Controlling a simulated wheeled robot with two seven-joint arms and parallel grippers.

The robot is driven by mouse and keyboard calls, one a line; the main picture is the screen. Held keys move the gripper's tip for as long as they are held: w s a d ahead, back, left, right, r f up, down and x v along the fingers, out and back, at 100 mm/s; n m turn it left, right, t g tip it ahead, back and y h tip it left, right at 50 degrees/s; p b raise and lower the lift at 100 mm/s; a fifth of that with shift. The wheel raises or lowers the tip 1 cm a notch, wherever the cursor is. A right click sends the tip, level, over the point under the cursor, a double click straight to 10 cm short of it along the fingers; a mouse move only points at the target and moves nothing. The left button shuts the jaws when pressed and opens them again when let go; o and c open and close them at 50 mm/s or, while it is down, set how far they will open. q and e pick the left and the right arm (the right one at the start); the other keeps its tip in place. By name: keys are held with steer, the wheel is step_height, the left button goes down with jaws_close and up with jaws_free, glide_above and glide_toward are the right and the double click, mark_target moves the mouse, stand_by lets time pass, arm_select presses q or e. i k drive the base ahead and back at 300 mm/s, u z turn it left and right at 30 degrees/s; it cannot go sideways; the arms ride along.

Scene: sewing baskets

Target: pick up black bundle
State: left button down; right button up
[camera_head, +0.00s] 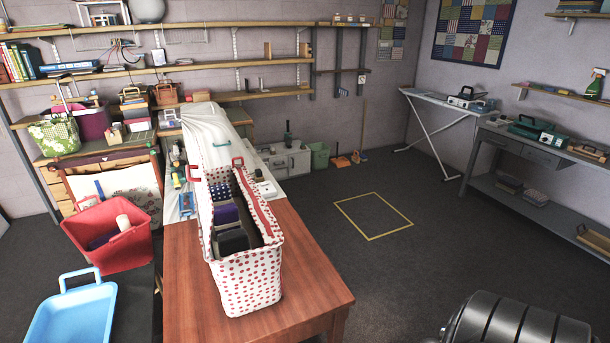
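A long white basket with red polka dots (248,285) stands on the wooden table (185,290), its red-trimmed top open. Inside it lie a black bundle (233,243), nearest the front end, and a dark purple bundle (224,214) behind it. Dark blue spotted cloth (219,190) shows further back. The basket's walls hide the lower parts of these bundles.
A red bin (122,250) and a light blue tray (72,312) stand left of the table. Shelves and crowded worktops line the back wall. An ironing board (440,100) and grey bench (535,150) stand right. Dark floor with a yellow square (374,215) is clear.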

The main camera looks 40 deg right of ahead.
mark_target(235, 241)
steer(key=z, duration=0.65)
steer(key=i, duration=1)
